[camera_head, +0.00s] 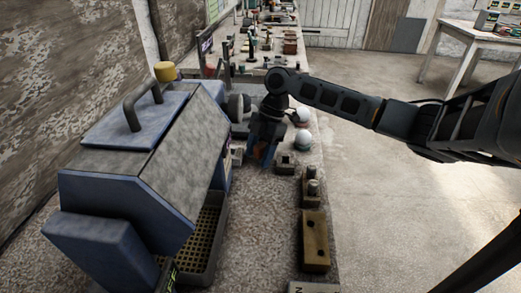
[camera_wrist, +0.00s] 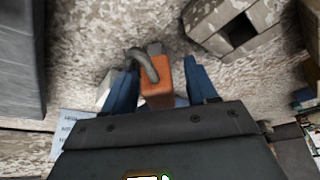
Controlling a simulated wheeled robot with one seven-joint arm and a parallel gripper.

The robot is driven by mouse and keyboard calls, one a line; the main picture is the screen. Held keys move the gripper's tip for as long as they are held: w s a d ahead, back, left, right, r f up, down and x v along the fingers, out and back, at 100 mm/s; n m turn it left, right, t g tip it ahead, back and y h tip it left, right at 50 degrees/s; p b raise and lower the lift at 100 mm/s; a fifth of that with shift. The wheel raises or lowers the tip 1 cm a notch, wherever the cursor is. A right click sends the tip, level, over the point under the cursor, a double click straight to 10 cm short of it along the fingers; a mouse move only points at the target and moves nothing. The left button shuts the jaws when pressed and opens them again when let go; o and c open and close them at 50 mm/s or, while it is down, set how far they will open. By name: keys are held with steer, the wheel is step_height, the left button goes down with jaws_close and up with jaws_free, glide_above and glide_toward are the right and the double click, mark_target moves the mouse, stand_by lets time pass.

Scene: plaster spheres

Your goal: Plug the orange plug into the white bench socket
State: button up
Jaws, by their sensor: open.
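The orange plug (camera_wrist: 157,88) shows in the wrist view between my gripper's two blue fingers, with a grey cable curving from it. My gripper (camera_wrist: 161,72) is open, with a finger on either side of the plug and a visible gap at the right finger.
A grey block with a square opening (camera_wrist: 222,42) lies beyond the right finger. The blue machine (camera_head: 135,150) stands close on the left. White spheres (camera_head: 303,140), small blocks and a tan block (camera_head: 315,240) line the bench's right edge.

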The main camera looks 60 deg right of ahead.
steer(key=shift+c, duration=0.3)
jaws_close()
stand_by(0.4)
